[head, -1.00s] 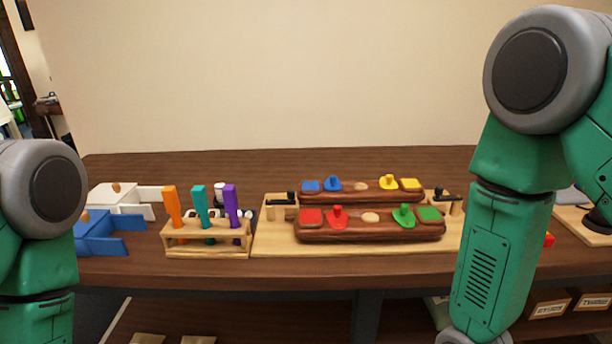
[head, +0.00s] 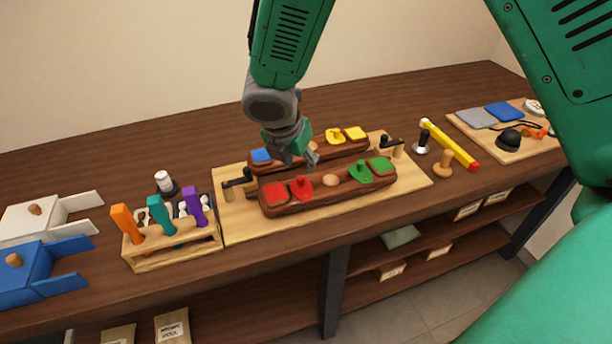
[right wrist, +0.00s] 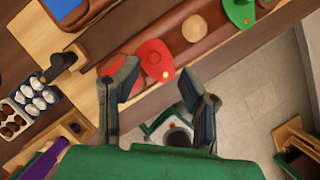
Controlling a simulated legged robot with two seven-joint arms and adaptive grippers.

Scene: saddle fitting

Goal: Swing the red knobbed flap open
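The red knobbed flap (head: 301,188) is a rounded red plate with a small knob on the front brown wooden bar (head: 330,195), just right of a red square (head: 275,194). In the right wrist view the flap (right wrist: 154,60) lies beyond and between the fingers, lying flat over the wood. My right gripper (head: 300,158) is open and empty, above the two bars and behind the flap in the head view. It also shows in the right wrist view (right wrist: 160,78), its fingers spread wide. I see no contact with the flap. My left gripper is out of view.
A green knobbed flap (head: 361,175) and a round wooden disc (head: 331,180) share the front bar. The rear bar (head: 350,151) is close behind. Black-handled clamps (head: 238,184) stand at the ends of the board. A tool rack (head: 172,245) stands left.

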